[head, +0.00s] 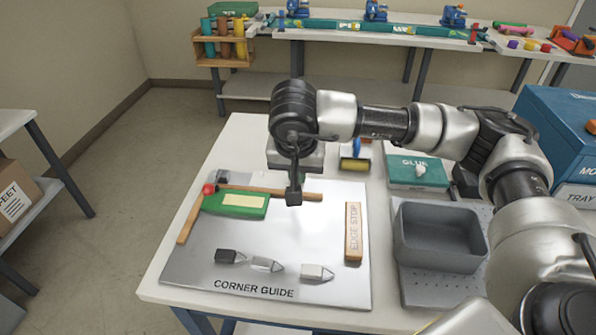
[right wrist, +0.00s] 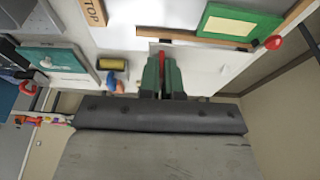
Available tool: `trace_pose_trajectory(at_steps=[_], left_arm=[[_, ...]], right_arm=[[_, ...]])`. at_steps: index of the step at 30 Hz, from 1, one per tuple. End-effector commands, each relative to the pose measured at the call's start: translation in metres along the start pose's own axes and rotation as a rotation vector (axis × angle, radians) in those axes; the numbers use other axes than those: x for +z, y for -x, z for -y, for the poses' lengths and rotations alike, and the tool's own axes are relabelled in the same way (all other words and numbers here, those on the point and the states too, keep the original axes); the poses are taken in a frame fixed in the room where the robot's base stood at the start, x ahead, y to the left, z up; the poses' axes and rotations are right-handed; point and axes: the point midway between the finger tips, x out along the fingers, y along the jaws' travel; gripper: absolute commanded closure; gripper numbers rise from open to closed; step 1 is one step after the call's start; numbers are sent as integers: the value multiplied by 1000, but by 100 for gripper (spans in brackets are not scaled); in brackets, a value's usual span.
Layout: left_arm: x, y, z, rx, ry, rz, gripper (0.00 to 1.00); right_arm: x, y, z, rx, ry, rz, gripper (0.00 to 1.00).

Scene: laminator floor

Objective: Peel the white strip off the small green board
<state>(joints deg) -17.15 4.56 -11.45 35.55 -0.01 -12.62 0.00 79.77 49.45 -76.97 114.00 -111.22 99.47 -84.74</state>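The small green board (head: 222,211) lies flat on the grey corner-guide plate in the head view, inside the corner of two wooden bars. It also shows at the top right of the right wrist view (right wrist: 210,22). A pale cream strip (head: 244,200) lies flat on its top face, also visible in the wrist view (right wrist: 231,26). My right gripper (head: 294,199) points down above the plate, to the right of the board and apart from it. In the wrist view its fingers (right wrist: 163,66) are close together with something red between them; I cannot tell whether they grip it. My left gripper is out of view.
A red ball (head: 209,189) sits at the bars' corner. An edge stop block (head: 353,233) and several small pointed pieces (head: 266,264) lie on the plate (head: 290,235). A grey bin (head: 438,238) and a glue box (head: 412,174) stand to the right. The plate's middle is clear.

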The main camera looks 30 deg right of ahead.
Motion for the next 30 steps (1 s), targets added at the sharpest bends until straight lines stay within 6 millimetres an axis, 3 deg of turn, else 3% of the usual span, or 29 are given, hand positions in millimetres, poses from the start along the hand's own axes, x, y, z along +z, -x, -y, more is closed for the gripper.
trace_pose_trajectory(at_steps=[30], left_arm=[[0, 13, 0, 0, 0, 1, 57]], right_arm=[[-8, 25, 0, -1, 0, -1, 100]])
